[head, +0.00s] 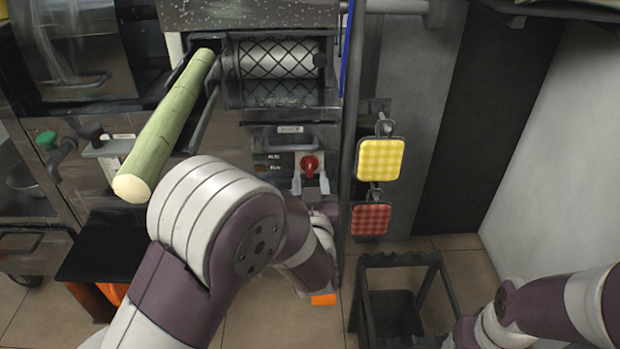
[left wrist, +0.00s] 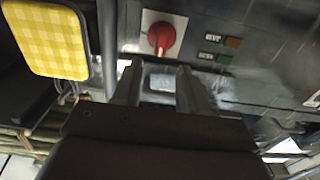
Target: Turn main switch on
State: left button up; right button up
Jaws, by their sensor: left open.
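The main switch is a red rotary knob (head: 309,164) on a pale square plate, on the front panel of the press below the roller cage. It also shows as a red knob (left wrist: 162,38) in the left wrist view, beyond the fingertips. My left gripper (head: 310,184) is open just below the knob, with its two fingers apart and pointing up at the panel. In the left wrist view the fingers (left wrist: 160,72) have nothing between them, and the knob looks clear of both. My right forearm shows at the lower right, but its gripper is out of view.
A green cane stalk (head: 168,128) slants out of the press at the left. A yellow checked pad (head: 380,159) and a red checked pad (head: 370,218) hang right of the panel. A dark open-framed bin (head: 401,260) stands on the floor.

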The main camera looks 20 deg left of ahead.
aim_at(310, 164)
pick_arm(q)
jog(key=b+x, duration=0.1)
jog(key=x, duration=0.3)
jog(key=shift+w, duration=0.35)
grip_shut()
